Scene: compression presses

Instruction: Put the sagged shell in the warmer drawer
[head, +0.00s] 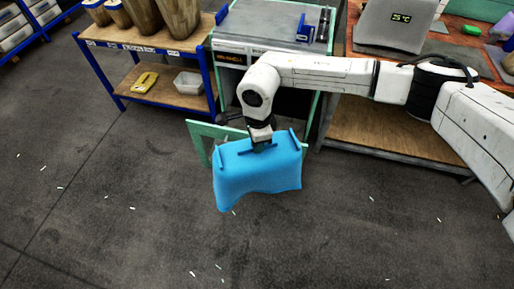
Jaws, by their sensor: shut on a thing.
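A blue shell (258,180) hangs from my gripper (262,145) in the head view, its lower edge curved and uneven. My gripper is shut on the shell's upper edge, between two raised blue bars. The shell is held in front of a green-framed cabinet (232,53) with a small orange display. A pale green panel or frame (201,133) stands out low in front of this cabinet, partly hidden behind the shell. I cannot tell for sure whether it is the warmer drawer's front, or how far it is open.
The dark floor in front is open, with small white scraps.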

